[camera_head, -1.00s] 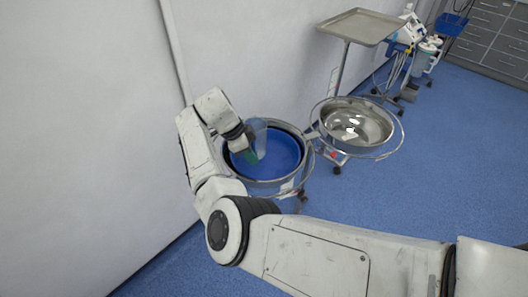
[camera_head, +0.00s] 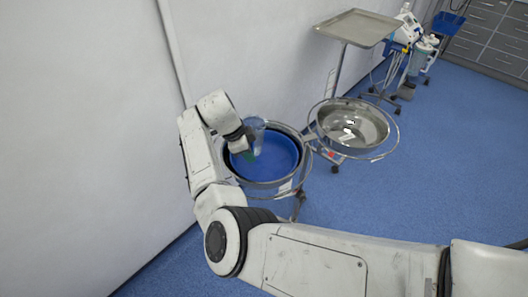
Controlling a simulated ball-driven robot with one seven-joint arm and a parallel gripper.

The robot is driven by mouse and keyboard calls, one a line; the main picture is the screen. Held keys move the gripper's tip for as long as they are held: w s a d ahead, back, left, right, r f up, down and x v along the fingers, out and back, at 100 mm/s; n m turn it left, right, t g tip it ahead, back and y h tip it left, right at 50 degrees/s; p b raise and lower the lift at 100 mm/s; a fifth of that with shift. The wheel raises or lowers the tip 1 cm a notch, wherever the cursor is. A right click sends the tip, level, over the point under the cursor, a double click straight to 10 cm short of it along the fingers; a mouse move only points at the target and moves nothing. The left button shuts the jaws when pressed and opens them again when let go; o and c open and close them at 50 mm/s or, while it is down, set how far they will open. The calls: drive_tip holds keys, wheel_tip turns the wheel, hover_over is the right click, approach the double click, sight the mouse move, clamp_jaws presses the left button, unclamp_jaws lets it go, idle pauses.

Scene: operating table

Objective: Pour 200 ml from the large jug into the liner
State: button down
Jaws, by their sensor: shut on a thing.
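The large jug (camera_head: 257,129) is clear and see-through. My gripper (camera_head: 247,150) is shut on it and holds it over the left bowl, near its back left rim. The fingers are small and partly hidden by the wrist and the jug. The blue liner (camera_head: 272,162) lines the round bowl on the left stand. The jug's tilt and the level of liquid in it are too small to tell. I cannot make out any stream or liquid in the liner.
A second, shiny steel bowl (camera_head: 350,128) in a ring stand is right of the liner. A raised steel tray (camera_head: 355,27) stands behind it. The white wall (camera_head: 90,120) is close on the left. Blue floor (camera_head: 430,190) is open on the right.

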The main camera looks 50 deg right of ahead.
drive_tip(key=shift+w+r+t+p, duration=0.15)
drive_tip(key=shift+r+t+p, duration=0.35)
drive_tip(key=shift+r+p, duration=0.4)
drive_tip(key=shift+w+a+f+t+p, duration=0.1)
drive_tip(key=shift+w+f+t+p, duration=0.2)
drive_tip(key=shift+t+p, duration=0.55)
idle(1.9)
drive_tip(key=shift+w+f+t+y, duration=0.1)
drive_tip(key=shift+f+t+y, duration=0.15)
drive_tip(key=shift+t, duration=0.5)
drive_tip(key=shift+w+f+t+y, duration=0.1)
drive_tip(key=shift+f+t+y, duration=0.15)
drive_tip(key=shift+t, duration=0.45)
idle(2.9)
